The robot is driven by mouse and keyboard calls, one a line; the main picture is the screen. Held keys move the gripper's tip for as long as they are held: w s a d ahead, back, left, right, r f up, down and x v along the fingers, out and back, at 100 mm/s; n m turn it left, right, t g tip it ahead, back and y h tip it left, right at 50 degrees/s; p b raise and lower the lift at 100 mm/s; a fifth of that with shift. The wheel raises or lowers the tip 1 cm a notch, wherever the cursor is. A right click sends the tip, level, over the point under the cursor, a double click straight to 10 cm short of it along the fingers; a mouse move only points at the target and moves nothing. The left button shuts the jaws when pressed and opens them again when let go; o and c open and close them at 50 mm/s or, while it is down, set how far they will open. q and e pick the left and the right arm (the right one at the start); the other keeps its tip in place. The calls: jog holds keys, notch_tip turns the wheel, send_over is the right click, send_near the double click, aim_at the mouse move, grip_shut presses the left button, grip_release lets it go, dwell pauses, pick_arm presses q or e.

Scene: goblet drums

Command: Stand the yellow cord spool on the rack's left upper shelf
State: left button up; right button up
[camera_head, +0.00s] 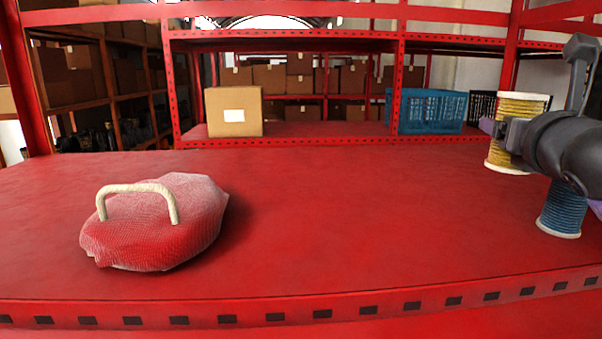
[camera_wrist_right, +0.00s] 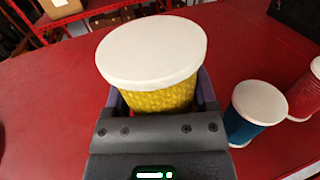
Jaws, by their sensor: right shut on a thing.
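The yellow cord spool (camera_head: 512,135) is upright at the right of the head view, with pale end discs. My right gripper (camera_head: 505,130) is shut around its side, and my arm hides part of it. In the right wrist view the spool (camera_wrist_right: 155,55) sits between the fingers, its white top disc facing the camera. I cannot tell whether its base touches the red surface. The rack (camera_head: 290,141) stands beyond, with red posts, shelves and a cardboard box (camera_head: 233,112) on its left part. My left gripper is not in view.
A blue cord spool (camera_head: 560,208) stands close to my right arm; a red spool (camera_wrist_right: 305,92) shows beyond it in the wrist view. A red-and-white bundle with a pale handle (camera_head: 150,225) lies at left. A blue crate (camera_head: 432,112) sits on the rack. The middle surface is clear.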

jog(key=shift+r, duration=0.1)
jog(key=f, duration=0.1)
jog(key=s+f, duration=0.1)
jog(key=f, duration=0.2)
jog(key=shift+s+a+f, duration=0.25)
jog(key=shift+s, duration=0.15)
jog(key=f, duration=0.4)
jog(key=shift+w+f, duration=0.4)
jog(key=shift+s+f, duration=0.1)
jog(key=shift+f, duration=0.15)
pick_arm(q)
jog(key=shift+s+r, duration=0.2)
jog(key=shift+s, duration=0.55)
pick_arm(e)
jog(key=shift+s, duration=0.15)
